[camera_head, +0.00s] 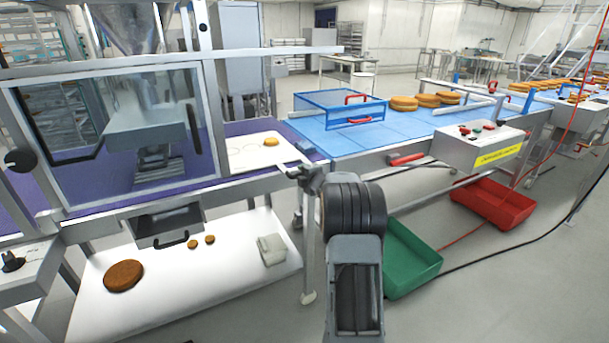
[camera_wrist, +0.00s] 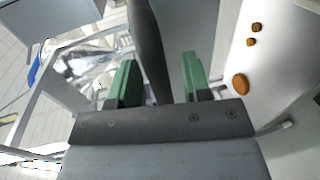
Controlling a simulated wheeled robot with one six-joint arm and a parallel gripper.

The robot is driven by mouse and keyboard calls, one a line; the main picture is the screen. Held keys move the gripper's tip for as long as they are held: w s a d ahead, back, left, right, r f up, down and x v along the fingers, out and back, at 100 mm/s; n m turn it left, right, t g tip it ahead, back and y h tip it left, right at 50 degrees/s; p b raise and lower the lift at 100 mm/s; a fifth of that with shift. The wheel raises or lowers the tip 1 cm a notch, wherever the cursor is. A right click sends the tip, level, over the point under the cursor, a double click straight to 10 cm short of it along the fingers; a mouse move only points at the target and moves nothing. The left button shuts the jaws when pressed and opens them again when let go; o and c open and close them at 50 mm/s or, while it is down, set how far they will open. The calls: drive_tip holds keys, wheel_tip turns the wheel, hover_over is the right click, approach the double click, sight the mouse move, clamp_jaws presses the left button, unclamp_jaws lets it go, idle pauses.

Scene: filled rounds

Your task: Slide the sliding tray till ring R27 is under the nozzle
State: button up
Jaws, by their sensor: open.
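The sliding tray (camera_head: 236,166) looks like the white plate with faint ring outlines at the right side of the machine in the head view. A round golden cake (camera_head: 271,141) lies on it. Ring labels, R27 included, cannot be read. A metal hopper (camera_head: 125,25) stands above the clear guard; I cannot make out the nozzle clearly behind it. My gripper (camera_wrist: 158,62) has green fingers, open and apart in the wrist view. A dark bar (camera_wrist: 148,35) shows between them; I cannot tell whether it touches either finger. In the head view my arm hides most of the gripper.
A white lower shelf (camera_head: 200,275) holds several brown pieces and a pale block (camera_head: 271,250). A blue conveyor (camera_head: 345,140) with a blue frame (camera_head: 338,106) runs right. Green (camera_head: 408,262) and red (camera_head: 490,203) crates sit on the floor below.

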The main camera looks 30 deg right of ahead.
clamp_jaws()
idle(0.4)
drive_tip(key=shift+a+f, duration=0.1)
drive_tip(key=shift+a, duration=0.05)
